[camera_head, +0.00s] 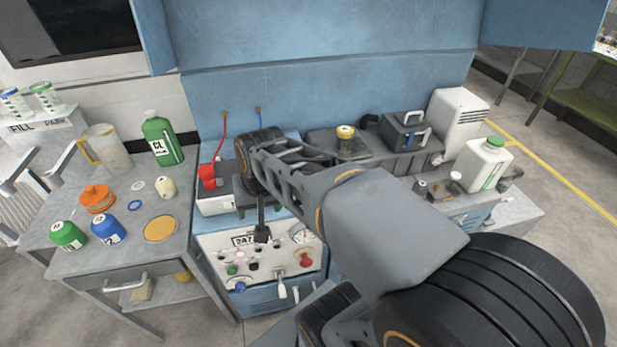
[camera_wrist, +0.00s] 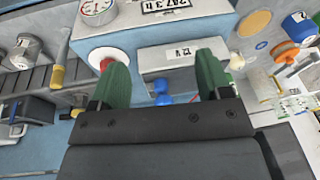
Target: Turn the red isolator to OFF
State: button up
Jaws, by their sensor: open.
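The red isolator (camera_head: 305,259) is a red knob at the right of the light control panel (camera_head: 215,248), below a round gauge (camera_head: 298,235). In the wrist view the red isolator (camera_wrist: 105,64) shows on a white round plate, partly hidden behind the left finger. I cannot read its setting. My gripper (camera_head: 262,234) hangs from the arm in front of the panel, left of the isolator in the head view. In the wrist view my gripper (camera_wrist: 162,70) has two green fingers wide apart, with nothing held between them. I cannot tell whether the left finger touches the isolator.
A lever (camera_head: 281,288) and a blue knob (camera_head: 240,287) stick out low on the panel. A side table (camera_head: 85,262) with bottles is at the left. A white jug (camera_head: 482,165) stands at the right.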

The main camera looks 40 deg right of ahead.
jog(key=w+d+m, duration=0.2)
jog(key=d+m, duration=0.1)
jog(key=w+d+m+g+y, duration=0.1)
jog(key=w+d+m, duration=0.1)
jog(key=d+m, duration=0.1)
jog(key=w+d+m+p, duration=0.1)
jog(key=w+d+m, duration=0.1)
jog(key=d+m, duration=0.2)
jog(key=shift+w+d+r+y, duration=0.2)
jog(key=shift+d+r+y, duration=0.1)
jog(key=shift+d, duration=0.3)
jog(key=d+f+m+y+p, duration=0.1)
jog(key=d+f+m+y, duration=0.15)
jog(key=d+m, duration=0.8)
jog(key=shift+n, duration=0.75)
jog(key=x, duration=0.3)
jog(key=d+x, duration=0.1)
jog(key=x, duration=0.3)
jog(key=w+x, duration=0.1)
jog(key=x, duration=0.3)
jog(key=shift+w+d+f+p, duration=0.1)
jog(key=shift+d+f+p, duration=0.25)
jog(key=shift+f, duration=0.15)
jog(key=shift+h+x, duration=0.25)
jog(key=shift+x, duration=0.6)
jog(key=shift+w, duration=0.1)
jog(key=c, duration=0.9)
